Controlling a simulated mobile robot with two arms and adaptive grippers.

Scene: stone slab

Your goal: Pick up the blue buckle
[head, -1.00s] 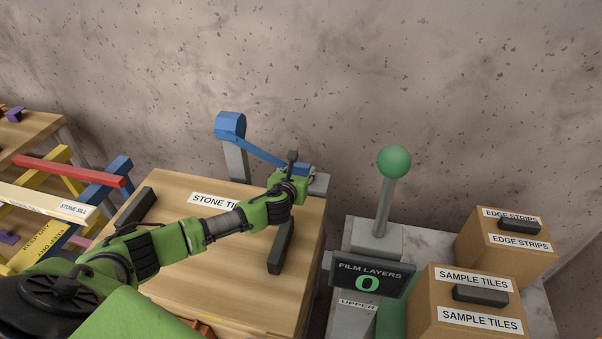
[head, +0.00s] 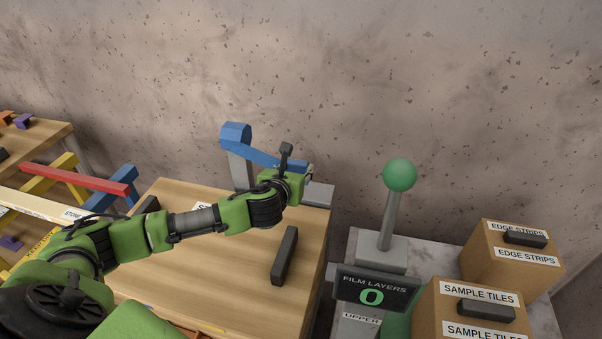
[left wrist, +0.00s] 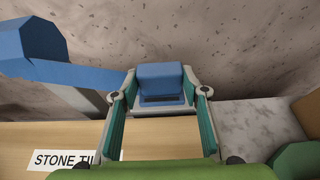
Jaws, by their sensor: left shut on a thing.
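The blue buckle (left wrist: 161,80) is a block at the end of a blue strap (left wrist: 75,74). In the left wrist view it sits between the two fingertips of my left gripper (left wrist: 160,93), which is shut on it. In the head view my left gripper (head: 305,176) is at the strap's right end, near a grey block (head: 319,194), and mostly hides the buckle. The strap runs left to a blue reel (head: 235,134) on a grey post (head: 239,171). My right gripper is not in view.
A wooden table (head: 215,275) with a dark bar (head: 285,255) lies below my left arm. To the right stand a green-knobbed lever (head: 400,174), a "FILM LAYERS 0" display (head: 371,288) and cardboard boxes (head: 512,252). Coloured beams (head: 80,178) lie at left.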

